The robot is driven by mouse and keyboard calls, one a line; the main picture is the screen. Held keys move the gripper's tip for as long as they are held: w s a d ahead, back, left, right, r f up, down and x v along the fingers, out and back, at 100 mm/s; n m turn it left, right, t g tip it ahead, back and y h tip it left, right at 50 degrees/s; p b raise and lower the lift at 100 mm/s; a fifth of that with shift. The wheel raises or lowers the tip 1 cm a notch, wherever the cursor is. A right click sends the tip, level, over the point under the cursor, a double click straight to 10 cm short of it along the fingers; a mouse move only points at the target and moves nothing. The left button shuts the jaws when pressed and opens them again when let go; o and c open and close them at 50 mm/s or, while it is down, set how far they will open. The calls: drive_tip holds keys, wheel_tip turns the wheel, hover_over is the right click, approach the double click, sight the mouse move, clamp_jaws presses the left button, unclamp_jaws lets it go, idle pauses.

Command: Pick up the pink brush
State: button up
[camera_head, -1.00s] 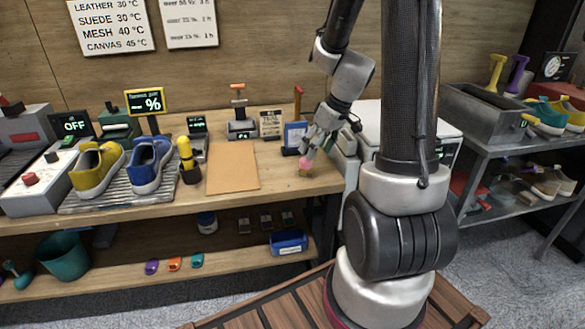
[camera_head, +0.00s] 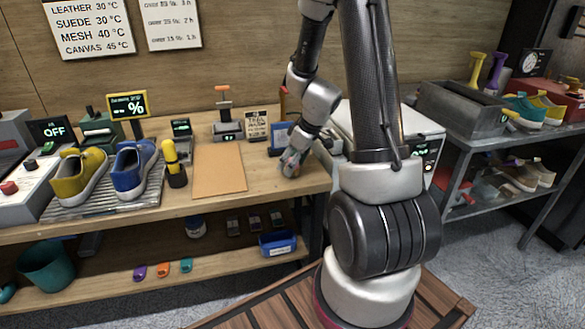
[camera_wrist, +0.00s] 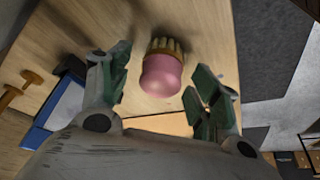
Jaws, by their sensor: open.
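The pink brush (camera_wrist: 162,74) shows in the wrist view, with a rounded pink handle and pale tan bristles. It rests on the wooden bench (camera_wrist: 200,30) between and slightly beyond my fingertips. My gripper (camera_wrist: 163,88) is open, with one green-padded finger on each side of the brush and a visible gap to each. In the head view my gripper (camera_head: 291,164) is low over the bench's right end and mostly hides the brush.
A blue-framed stand (camera_head: 278,138) is close behind my gripper. A tan mat (camera_head: 218,168) lies to the left, with a yellow-topped brush (camera_head: 172,160) and sneakers (camera_head: 134,168) beyond. A white-topped machine (camera_head: 400,125) stands to the right. The bench's front edge is close.

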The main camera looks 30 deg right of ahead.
drive_tip(key=shift+c, duration=0.3)
drive_tip(key=c, duration=1.1)
drive_tip(key=shift+r, duration=0.1)
